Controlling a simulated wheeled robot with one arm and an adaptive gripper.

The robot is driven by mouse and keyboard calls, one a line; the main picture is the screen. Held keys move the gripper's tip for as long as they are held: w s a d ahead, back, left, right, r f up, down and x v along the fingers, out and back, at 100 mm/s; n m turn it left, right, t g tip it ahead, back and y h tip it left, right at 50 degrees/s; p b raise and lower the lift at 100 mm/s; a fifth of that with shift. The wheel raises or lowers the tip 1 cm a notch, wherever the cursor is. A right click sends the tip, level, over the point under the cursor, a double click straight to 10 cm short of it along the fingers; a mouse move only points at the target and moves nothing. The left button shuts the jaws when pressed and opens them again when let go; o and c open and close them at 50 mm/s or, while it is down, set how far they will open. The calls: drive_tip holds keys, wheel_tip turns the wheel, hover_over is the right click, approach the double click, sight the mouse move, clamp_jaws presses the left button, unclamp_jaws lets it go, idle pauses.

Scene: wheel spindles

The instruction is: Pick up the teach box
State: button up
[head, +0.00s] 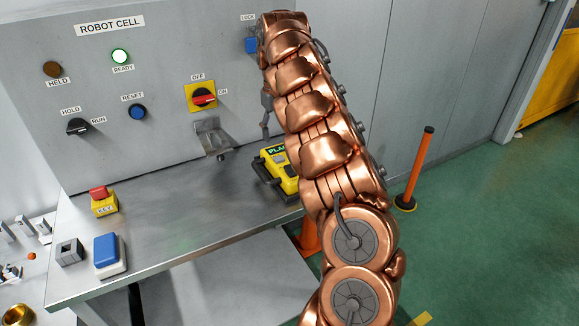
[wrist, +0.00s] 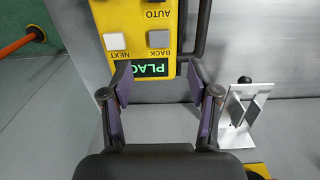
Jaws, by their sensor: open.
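The teach box (head: 281,176) is a yellow pendant with dark bumpers and a green-lit display. In the head view it sits at the right end of the metal bench, partly covered by my copper arm. In the wrist view the teach box (wrist: 144,18) is at the top centre, upside down, with grey and black buttons and the display at its near end. My gripper (wrist: 158,82) is open and empty, its two fingers spread to either side of the display end. I cannot tell the height gap between fingers and box.
A metal bracket (head: 213,138) is fixed to the grey panel above the bench (head: 165,205); it shows in the wrist view too (wrist: 236,118). A red-topped key box (head: 103,205) and a blue-topped box (head: 108,252) stand at the bench's left. An orange post (head: 418,165) stands on the right.

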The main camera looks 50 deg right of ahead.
sight(280, 158)
drive_tip(key=shift+s+f+p, duration=0.15)
drive_tip(key=shift+f+p, duration=0.55)
drive_tip(key=shift+f, duration=1.3)
drive_tip(key=shift+s+f+p, duration=0.15)
drive_tip(key=shift+f+p, duration=0.55)
drive_tip(key=shift+f, duration=1.3)
drive_tip(key=shift+c, duration=0.2)
clamp_jaws()
